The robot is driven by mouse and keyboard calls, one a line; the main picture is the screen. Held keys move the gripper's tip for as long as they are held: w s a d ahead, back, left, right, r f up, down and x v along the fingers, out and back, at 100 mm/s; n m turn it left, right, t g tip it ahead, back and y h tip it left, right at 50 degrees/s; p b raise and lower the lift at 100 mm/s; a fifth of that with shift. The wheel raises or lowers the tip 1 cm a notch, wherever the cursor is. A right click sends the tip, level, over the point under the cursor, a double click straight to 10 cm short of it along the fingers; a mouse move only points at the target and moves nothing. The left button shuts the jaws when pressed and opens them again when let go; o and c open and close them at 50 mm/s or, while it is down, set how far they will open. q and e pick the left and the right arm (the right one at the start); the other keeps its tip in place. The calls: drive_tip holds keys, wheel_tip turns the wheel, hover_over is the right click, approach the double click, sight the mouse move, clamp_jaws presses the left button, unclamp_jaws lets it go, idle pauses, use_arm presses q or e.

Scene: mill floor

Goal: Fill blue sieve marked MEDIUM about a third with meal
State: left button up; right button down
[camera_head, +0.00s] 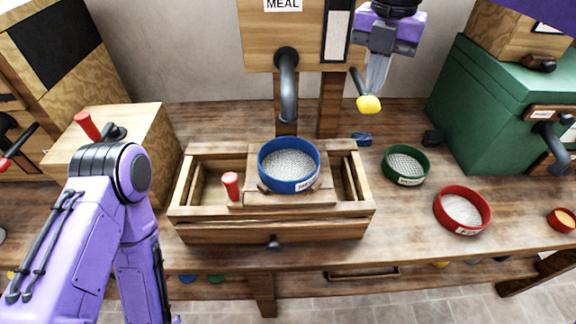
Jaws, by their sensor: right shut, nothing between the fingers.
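The blue sieve (289,165) sits level on a wooden carriage (262,198) on top of an open wooden box (190,212). Its white label is too small to read. A grey speckled mesh shows inside, and I see no clear heap of meal on it. The bent dark spout (288,85) of the wooden hopper marked MEAL (300,35) hangs behind and above the sieve. My right gripper (373,88) is shut and empty, just above the yellow knob (369,104) of a lever right of the spout; whether they touch is unclear. My left arm comes in at left; its gripper is out of view.
A red peg (231,186) stands on the carriage. A green sieve (405,165) and a red sieve (462,209) lie on the table to the right. A green cabinet (490,105) stands at right, a wooden box (110,150) at left. A small red bowl (562,219) is far right.

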sight(370, 100)
drive_tip(key=shift+f+b, duration=2.4)
drive_tip(key=shift+f, duration=0.45)
drive_tip(key=shift+r, duration=0.1)
idle(1.1)
